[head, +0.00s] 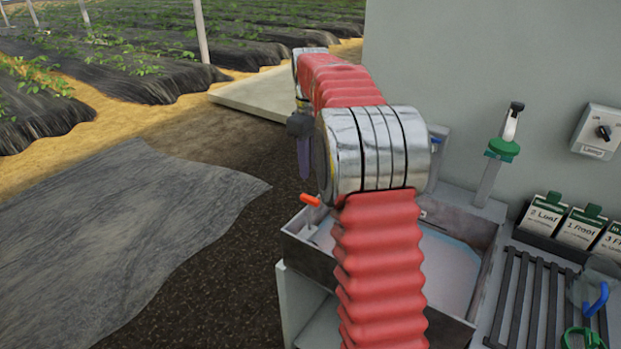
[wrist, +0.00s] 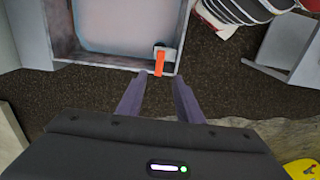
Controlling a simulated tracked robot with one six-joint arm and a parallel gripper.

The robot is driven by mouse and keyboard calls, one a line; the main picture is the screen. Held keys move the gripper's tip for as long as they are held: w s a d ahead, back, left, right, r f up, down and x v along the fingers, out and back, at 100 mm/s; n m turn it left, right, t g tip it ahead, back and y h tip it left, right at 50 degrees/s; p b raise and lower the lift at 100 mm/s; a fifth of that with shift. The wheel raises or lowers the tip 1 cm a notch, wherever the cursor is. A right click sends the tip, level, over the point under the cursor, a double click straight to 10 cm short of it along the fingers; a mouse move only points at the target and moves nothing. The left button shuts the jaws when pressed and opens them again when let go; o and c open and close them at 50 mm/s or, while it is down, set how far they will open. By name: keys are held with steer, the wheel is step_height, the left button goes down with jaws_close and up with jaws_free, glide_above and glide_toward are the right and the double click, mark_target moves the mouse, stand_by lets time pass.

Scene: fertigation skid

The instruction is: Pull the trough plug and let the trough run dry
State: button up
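The grey-walled trough (head: 312,258) stands partly hidden behind my arm, with a pale blue, water-like surface inside. An orange plug handle (head: 310,200) sticks up at its left end. In the wrist view, the orange handle (wrist: 159,62) crosses the near wall of the trough (wrist: 110,62) at a corner, beside a small dark fitting. My gripper (wrist: 158,82) is open and empty, its two purple fingers apart. Their tips lie just short of the handle in that picture, with the handle lined up between them. In the head view my gripper (head: 304,160) points down above the handle; one finger shows clearly.
A green-handled valve (head: 503,148) stands behind the trough's right end. To the right are labelled card holders (head: 545,215), a dark slatted rack (head: 535,295), a blue hook (head: 597,298) and a wall switch box (head: 598,132). Open ground (head: 235,235) lies left of the trough.

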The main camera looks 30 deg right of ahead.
steer(key=shift+r, duration=1.85)
step_height(320, 180, down, 5)
steer(key=s+a+m, duration=0.2)
steer(key=s+m, duration=0.1)
steer(key=m, duration=0.1)
steer(key=s+a+t, duration=0.2)
steer(key=s+a, duration=0.9)
steer(key=s, duration=0.2)
steer(key=s+a+t, duration=0.3)
steer(key=s+a, duration=0.8)
steer(key=s, duration=0.2)
steer(key=shift+s+r+m+t, duration=0.3)
steer(key=shift+s+m, duration=0.1)
